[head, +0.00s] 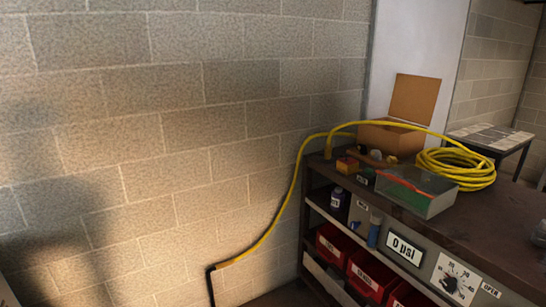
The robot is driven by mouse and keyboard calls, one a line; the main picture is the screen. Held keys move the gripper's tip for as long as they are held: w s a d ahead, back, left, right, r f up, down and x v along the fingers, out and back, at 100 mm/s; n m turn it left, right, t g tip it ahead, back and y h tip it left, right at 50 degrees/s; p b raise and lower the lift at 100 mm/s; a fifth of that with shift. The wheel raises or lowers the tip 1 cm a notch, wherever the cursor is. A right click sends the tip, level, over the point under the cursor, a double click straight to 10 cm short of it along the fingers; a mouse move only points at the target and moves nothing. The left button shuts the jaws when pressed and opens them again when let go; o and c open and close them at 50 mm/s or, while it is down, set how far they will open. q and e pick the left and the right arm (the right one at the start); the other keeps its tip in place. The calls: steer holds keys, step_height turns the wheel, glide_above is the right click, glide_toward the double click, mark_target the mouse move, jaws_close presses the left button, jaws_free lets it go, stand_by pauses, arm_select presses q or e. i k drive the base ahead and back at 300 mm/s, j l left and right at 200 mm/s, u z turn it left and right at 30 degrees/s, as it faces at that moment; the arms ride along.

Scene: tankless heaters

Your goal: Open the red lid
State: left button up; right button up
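A grey, see-through box (428,205) sits on top of the dark workbench (500,225), near its front edge. A red strip (405,183) runs along its upper left side and something green shows inside; I cannot tell whether the red part is a lid or whether it is open. A small red and yellow block (347,165) stands on the bench to the left of the box. Neither gripper is in view.
A coiled yellow hose (455,168) lies behind the box; its line runs left and down the brick wall. An open cardboard box (390,137) stands at the back. Red bins (330,244), a blue can (374,230) and a "0 psi" display (403,250) are below.

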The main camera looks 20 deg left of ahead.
mark_target(347, 160)
steer(key=u, duration=0.2)
steer(key=i+j, duration=0.1)
steer(key=i, duration=0.35)
steer(key=i+z, duration=0.15)
steer(key=i, duration=0.35)
